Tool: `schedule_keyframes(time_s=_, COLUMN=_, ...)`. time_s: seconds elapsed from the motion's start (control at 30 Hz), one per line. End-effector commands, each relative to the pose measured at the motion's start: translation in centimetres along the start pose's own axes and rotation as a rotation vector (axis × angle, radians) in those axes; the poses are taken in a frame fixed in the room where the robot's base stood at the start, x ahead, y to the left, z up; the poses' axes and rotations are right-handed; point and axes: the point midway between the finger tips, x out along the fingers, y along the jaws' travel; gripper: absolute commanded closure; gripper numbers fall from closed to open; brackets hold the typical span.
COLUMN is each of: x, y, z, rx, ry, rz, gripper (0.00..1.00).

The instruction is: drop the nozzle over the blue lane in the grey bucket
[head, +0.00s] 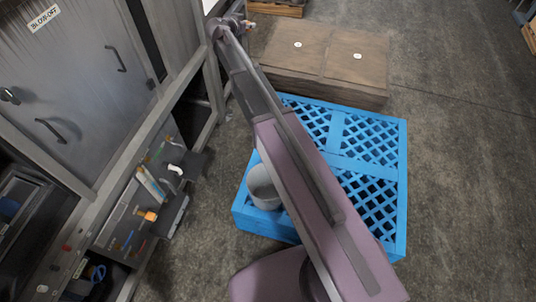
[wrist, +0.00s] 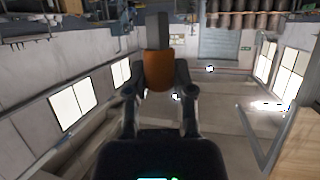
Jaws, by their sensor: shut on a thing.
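My gripper (wrist: 158,88) is shut on a nozzle (wrist: 158,72) with an orange body and a grey stem pointing away from the palm. In the head view my gripper (head: 246,26) is at the far end of my raised arm, up near the cabinet and the brown boxes, where the nozzle is too small to make out well. The grey bucket (head: 260,188) stands upright on the blue crate, well away from my gripper. My arm partly covers it, and its inside shows little. I cannot tell which mark on the tray is the blue lane.
The blue lattice crate (head: 376,138) stands on the floor, with brown boxes (head: 330,60) behind it. At left is a grey cabinet (head: 80,95). A tray (head: 122,213) there holds a white fitting (head: 176,169), an orange fitting (head: 150,216) and coloured marks.

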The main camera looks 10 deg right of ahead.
Motion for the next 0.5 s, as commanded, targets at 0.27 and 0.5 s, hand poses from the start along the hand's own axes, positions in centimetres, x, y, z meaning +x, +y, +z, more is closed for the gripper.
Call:
schedule_keyframes(time_s=0.27, x=2.0, y=0.0, z=4.9, rx=0.000, ry=0.000, rz=0.000, gripper=1.00)
schedule_keyframes(time_s=0.5, x=2.7, y=-0.1, z=6.6, rx=0.000, ry=0.000, rz=-0.001, gripper=1.00)
